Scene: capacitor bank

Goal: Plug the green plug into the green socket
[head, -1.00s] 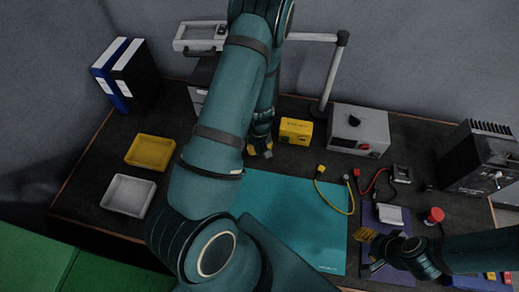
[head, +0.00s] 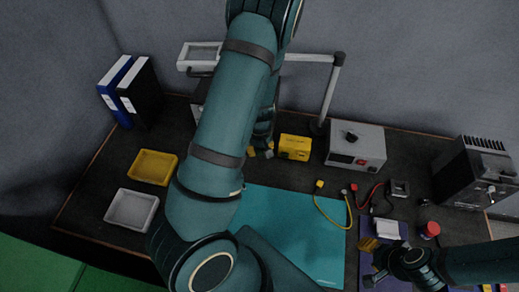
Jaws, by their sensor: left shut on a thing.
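My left gripper (head: 262,153) is low over the back middle of the bench, just left of a small yellow box (head: 295,147). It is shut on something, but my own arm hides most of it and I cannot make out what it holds. I cannot pick out the green plug or the green socket in this view. My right gripper (head: 372,263) is at the front right over a purple mat (head: 368,227). Its yellow-tipped fingers are spread and look empty.
A yellow-plugged cable (head: 345,222) and a red cable (head: 365,200) lie on the bench. A grey box with a knob (head: 356,150) stands behind. Yellow (head: 152,167) and grey (head: 131,209) trays lie left. A red round part (head: 430,230) lies right.

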